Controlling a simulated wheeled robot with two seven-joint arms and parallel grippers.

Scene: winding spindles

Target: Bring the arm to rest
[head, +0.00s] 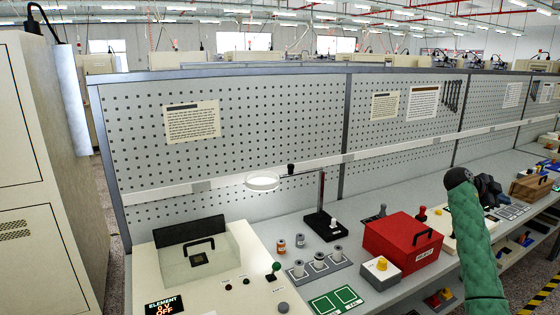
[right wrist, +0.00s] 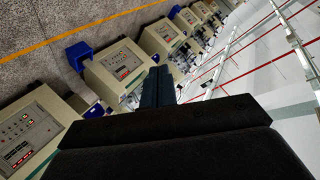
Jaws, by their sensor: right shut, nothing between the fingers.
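My right arm, in a green sleeve, rises from the lower right of the head view. Its dark gripper (head: 490,190) is up above the right part of the bench, partly hidden behind my wrist. In the right wrist view the gripper's two fingers (right wrist: 158,86) are together with nothing between them. That view looks away from the bench, toward the floor and a row of cream machines. My left gripper is in neither view.
On the bench stand a red box (head: 400,238), a grey holder with several spindles (head: 320,266), two small spools (head: 282,245), a lamp stand (head: 322,222) and a cream tester (head: 215,275). A pegboard wall (head: 240,150) closes the back. A brown box (head: 530,188) is at far right.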

